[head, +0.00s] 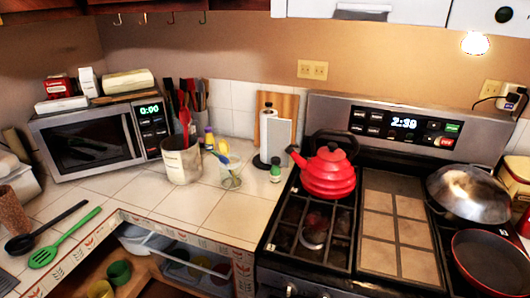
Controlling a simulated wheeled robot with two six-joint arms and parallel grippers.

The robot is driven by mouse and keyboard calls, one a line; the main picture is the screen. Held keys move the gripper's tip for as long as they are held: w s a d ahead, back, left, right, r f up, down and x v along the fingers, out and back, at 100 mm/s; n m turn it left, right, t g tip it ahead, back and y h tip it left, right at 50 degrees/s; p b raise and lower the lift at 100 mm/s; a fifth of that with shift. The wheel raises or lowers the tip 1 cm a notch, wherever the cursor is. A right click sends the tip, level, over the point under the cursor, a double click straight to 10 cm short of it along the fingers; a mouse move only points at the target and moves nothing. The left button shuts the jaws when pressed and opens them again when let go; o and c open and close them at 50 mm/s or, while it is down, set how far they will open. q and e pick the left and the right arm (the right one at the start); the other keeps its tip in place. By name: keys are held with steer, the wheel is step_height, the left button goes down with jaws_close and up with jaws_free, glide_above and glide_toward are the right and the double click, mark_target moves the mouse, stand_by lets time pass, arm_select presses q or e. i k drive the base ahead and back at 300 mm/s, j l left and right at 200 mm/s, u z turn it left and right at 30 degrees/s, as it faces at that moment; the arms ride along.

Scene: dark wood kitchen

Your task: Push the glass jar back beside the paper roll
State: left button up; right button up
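The glass jar (231,178) stands upright on the tiled counter. It is clear and holds a few utensils with yellow and blue parts. The paper roll (268,135) is white and stands upright on a dark holder, behind and to the right of the jar, near the back wall. A gap of bare counter lies between the jar and the roll. Neither of my grippers shows in the head view.
A utensil crock (182,162) stands left of the jar. A small green-capped bottle (275,172) stands in front of the roll. A red kettle (327,172) sits on the stove to the right. An open drawer or cabinet (160,262) is below the counter edge.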

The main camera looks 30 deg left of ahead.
mark_target(231, 174)
steer(key=u, duration=1.15)
steer(key=j, duration=1.05)
steer(key=u, duration=0.05)
